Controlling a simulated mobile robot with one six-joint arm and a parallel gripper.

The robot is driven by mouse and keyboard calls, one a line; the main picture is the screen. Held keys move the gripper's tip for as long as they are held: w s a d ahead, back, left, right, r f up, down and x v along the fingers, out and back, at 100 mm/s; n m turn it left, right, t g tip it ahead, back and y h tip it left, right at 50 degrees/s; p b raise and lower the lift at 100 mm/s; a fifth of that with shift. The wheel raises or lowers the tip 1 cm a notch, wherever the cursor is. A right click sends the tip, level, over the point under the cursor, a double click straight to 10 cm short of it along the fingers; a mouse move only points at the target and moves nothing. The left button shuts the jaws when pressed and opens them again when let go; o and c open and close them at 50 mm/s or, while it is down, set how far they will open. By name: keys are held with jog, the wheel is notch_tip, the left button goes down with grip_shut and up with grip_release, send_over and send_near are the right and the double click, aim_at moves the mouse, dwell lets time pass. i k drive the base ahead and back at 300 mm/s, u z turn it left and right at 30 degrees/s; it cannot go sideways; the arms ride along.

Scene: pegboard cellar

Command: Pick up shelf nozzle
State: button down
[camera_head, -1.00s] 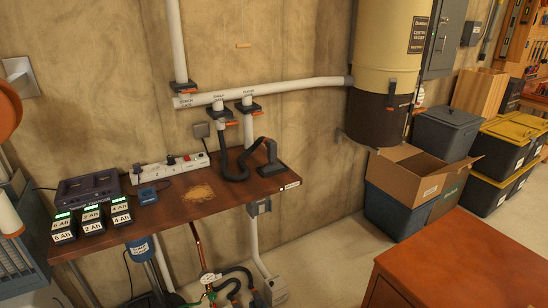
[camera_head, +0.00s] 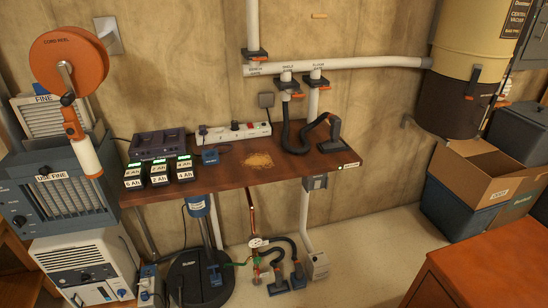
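The shelf nozzle appears to be the dark grey nozzle (camera_head: 335,129) standing at the right end of the brown wooden shelf (camera_head: 225,176). A black ribbed hose (camera_head: 291,138) loops from it across the shelf and up to the middle gate (camera_head: 288,87) on the white wall pipe. Nothing stands in front of the nozzle. My gripper is not in view.
The shelf also holds a power strip (camera_head: 235,133), a charger (camera_head: 156,144), several batteries (camera_head: 159,174) and sawdust (camera_head: 258,160). Hoses and dark nozzles (camera_head: 298,277) lie below. An orange-brown cabinet (camera_head: 478,275) stands front right. Floor between shelf and cabinet is clear.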

aim_at(333, 143)
jog(key=k, duration=1.35)
jog(key=u, duration=0.25)
jog(key=i, duration=0.45)
jog(key=u, duration=0.55)
jog(key=i, duration=1.3)
jog(key=u, duration=0.05)
